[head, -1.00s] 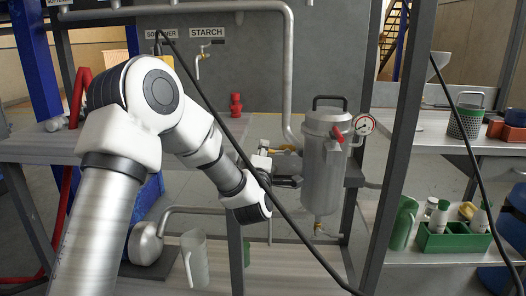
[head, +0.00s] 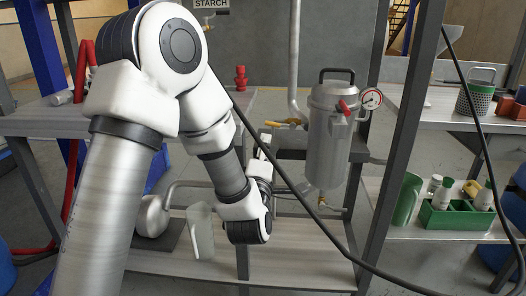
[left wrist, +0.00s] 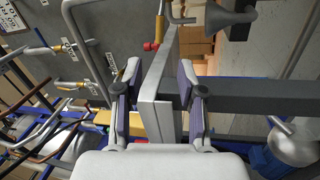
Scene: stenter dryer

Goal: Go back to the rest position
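My left arm comes in from the left in the head view, its elbow high and its wrist low in front of the middle frame post. My left gripper is mostly hidden behind that wrist. In the left wrist view my left gripper (left wrist: 158,74) has its two fingers apart. A grey shelf edge and a dark post show between and behind the fingers; I see nothing clearly held. My right gripper is in neither view.
A metal vessel with a gauge (head: 329,140) stands right of my wrist. A translucent jug (head: 200,232) is on the lower shelf beside it. A black cable (head: 318,225) crosses in front. A green crate with bottles (head: 456,217) stands at right.

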